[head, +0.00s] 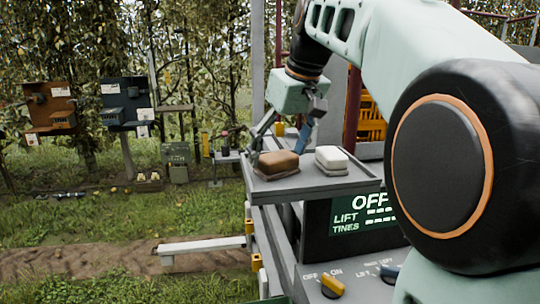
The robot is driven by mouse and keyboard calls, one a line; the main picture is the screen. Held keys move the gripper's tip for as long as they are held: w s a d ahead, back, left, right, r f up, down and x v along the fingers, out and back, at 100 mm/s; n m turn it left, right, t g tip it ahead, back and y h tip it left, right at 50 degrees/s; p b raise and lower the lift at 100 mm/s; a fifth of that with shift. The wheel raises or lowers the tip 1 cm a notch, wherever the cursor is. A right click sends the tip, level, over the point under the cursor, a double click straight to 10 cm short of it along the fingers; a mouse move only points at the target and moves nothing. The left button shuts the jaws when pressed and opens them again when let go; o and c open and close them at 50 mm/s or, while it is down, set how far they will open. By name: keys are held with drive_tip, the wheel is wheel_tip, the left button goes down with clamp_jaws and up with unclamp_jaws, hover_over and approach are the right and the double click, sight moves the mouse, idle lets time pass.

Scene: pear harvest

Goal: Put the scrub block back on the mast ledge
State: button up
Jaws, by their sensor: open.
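My gripper (279,142) is open and points down just above the grey ledge (315,188) on the mast. A brown block with a pale underside (277,163) rests on the ledge at the left, close below the fingers. A white block with a grey underside (331,159) rests on the ledge to its right. I cannot tell for sure which of the two is the scrub block. The gap between the fingers looks empty. Whether a fingertip touches the brown block cannot be told from this view.
Below the ledge are a dark display reading OFF, LIFT and TINES (364,216) and a panel with a yellow knob (333,286). A red post (352,110) and an orange crate (372,122) stand behind the ledge. Boxes on posts (126,103) stand farther left by the trees.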

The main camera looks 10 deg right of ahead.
drive_tip(key=p+v, duration=0.1)
drive_tip(key=v, duration=1)
drive_tip(key=shift+s, duration=0.1)
